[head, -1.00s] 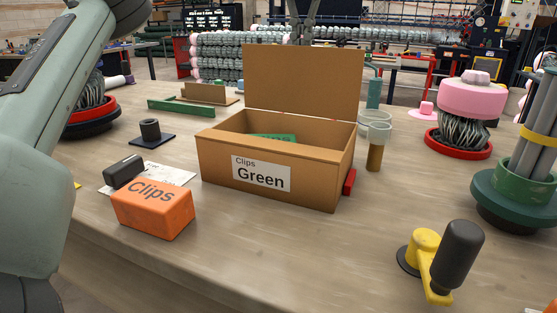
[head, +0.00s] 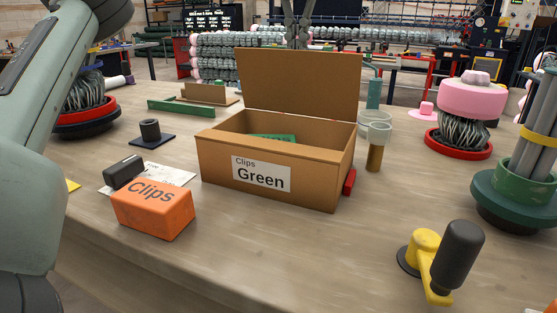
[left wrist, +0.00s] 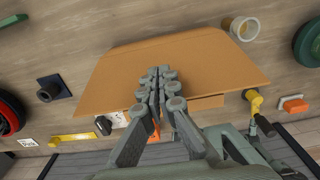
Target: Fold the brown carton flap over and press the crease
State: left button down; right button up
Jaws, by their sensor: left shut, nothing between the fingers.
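The brown carton flap (head: 300,85) stands up from the back of the open box (head: 215,163) labelled "Clips Green", leaning slightly forward. A green piece (head: 272,137) shows inside the box. My left gripper (head: 302,30) shows above the flap's top edge, its lower part hidden behind the flap. In the left wrist view the shut, empty left gripper (left wrist: 158,75) lies over the flap's back face (left wrist: 215,65); whether the tips touch it I cannot tell.
An orange Clips block (head: 152,210) and a black-handled object (head: 123,171) stand left of the box. A cup (head: 376,145) and a red piece (head: 349,182) are at its right. A yellow crank (head: 430,262) stands front right. The table (head: 290,250) before the box is clear.

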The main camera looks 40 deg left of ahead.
pick_arm(q)
jog(key=shift+s, duration=0.35)
jog(key=shift+s+d, duration=0.1)
jog(key=shift+s+d+f, duration=0.1)
jog(key=shift+s+f, duration=0.05)
jog(key=shift+s, duration=0.25)
jog(key=shift+s+d+f, duration=0.1)
jog(key=shift+s+f, duration=0.05)
jog(key=shift+s, duration=0.25)
jog(key=shift+s+d+f+b, duration=0.2)
jog(key=shift+s+f+b, duration=0.3)
jog(key=shift+s, duration=0.35)
